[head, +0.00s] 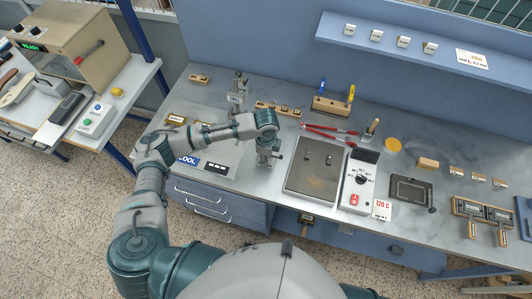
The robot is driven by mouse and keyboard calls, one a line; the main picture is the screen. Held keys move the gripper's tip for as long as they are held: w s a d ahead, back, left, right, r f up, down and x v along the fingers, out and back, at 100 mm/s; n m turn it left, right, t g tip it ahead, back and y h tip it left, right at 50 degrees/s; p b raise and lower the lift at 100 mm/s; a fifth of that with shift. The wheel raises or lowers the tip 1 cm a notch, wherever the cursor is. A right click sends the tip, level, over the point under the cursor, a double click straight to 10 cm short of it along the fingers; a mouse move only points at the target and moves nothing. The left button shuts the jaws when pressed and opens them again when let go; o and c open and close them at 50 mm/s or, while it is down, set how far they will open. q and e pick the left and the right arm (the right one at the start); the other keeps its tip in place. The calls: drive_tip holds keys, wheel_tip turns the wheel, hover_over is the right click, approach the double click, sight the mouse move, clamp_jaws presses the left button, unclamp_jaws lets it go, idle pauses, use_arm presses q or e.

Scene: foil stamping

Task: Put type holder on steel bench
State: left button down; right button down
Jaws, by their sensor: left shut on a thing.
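The grey steel bench (240,178) runs along the blue wall. My left gripper (268,158) points down over its middle, left of the hot plate. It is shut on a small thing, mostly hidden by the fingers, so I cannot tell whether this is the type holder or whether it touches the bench. Two dark holders with wooden handles (484,211) stand at the bench's right end. My right gripper is not in view.
The hot plate (316,172) and white control box (360,182) stand right of my left gripper. Red pliers (328,131) lie behind the plate. A grey upright fixture (237,88) and wooden blocks (278,108) stand at the back. A dark tray (411,190) lies farther right.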

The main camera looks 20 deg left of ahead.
use_arm(q)
drive_tip(key=w, duration=0.1)
drive_tip(key=w+a, duration=0.1)
drive_tip(key=shift+w+a+f, duration=0.15)
drive_tip(key=shift+w+a, duration=0.05)
drive_tip(key=shift+w, duration=0.2)
wheel_tip(320, 180, down, 3)
drive_tip(key=shift+f+p, duration=0.2)
drive_tip(key=shift+p, duration=0.15)
drive_tip(key=c, duration=0.7)
unclamp_jaws()
drive_tip(key=shift+s+d, duration=0.1)
drive_tip(key=shift+f, duration=0.1)
wheel_tip(320, 180, up, 12)
drive_tip(key=b, duration=0.1)
